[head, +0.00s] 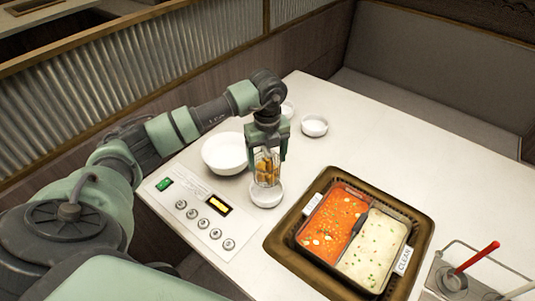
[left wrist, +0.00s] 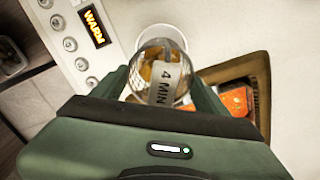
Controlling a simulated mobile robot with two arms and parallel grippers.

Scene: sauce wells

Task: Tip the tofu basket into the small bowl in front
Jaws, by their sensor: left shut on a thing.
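My left gripper (head: 268,152) is shut on the tofu basket (head: 266,168), a clear or wire-mesh cup with golden-orange pieces in it. The basket looks upright. It hangs over the small white bowl in front (head: 266,196). I cannot tell whether the basket touches the bowl. In the left wrist view the basket (left wrist: 185,88) shows a "4 MIN" tag between my left gripper's fingers (left wrist: 163,92). The rim of the small bowl (left wrist: 165,32) shows behind it. The inside of the bowl is mostly hidden. My right gripper is not in view.
A large white bowl (head: 222,154) stands left of the basket. Small white dishes (head: 314,127) stand farther back. A control panel (head: 190,208) lies front left. A brown-framed two-part pot (head: 290,247) of red and pale soup is right. A red-handled tool (head: 478,256) stands far right.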

